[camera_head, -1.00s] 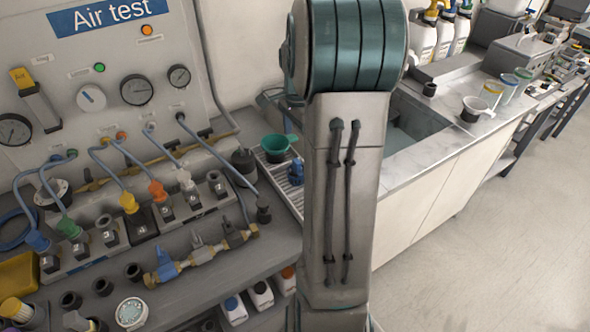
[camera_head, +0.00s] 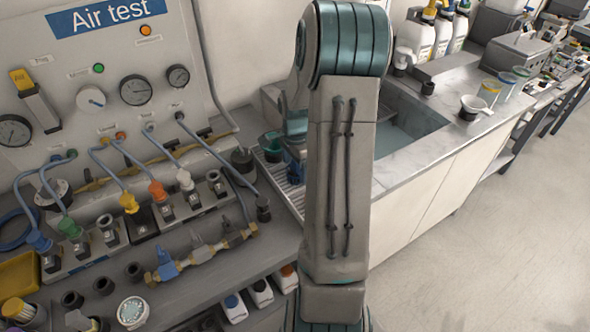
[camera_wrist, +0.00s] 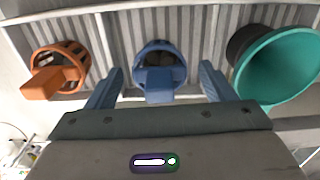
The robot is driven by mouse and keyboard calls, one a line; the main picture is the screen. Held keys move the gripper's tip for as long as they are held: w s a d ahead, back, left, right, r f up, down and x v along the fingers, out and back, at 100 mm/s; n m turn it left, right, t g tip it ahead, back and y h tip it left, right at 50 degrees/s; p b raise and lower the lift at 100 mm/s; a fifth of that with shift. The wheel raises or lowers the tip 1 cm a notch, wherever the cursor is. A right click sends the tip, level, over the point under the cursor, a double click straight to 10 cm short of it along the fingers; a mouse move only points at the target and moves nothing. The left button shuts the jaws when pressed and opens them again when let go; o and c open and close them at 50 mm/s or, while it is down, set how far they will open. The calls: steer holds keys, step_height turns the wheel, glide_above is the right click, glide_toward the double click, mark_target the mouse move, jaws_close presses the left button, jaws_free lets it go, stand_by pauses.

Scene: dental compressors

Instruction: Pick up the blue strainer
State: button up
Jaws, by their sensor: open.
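The blue strainer (camera_wrist: 160,66) is in the middle of the wrist view, standing on a ribbed grey rack, with its flat tab toward me. My gripper (camera_wrist: 160,83) is open, with one blue finger on each side of the strainer and gaps between. I cannot tell how far down the fingers reach. In the head view the strainer (camera_head: 293,172) is a small dark blue shape beside my arm, largely hidden by it.
An orange strainer (camera_wrist: 59,69) stands to the left and a green funnel (camera_wrist: 278,66) close to the right in the wrist view. The rack (camera_head: 290,194) lies between the Air test bench and the sink (camera_head: 408,120). Hoses and fittings crowd the bench.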

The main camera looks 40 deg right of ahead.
steer(key=c, duration=1.1)
steer(key=shift+o, duration=0.2)
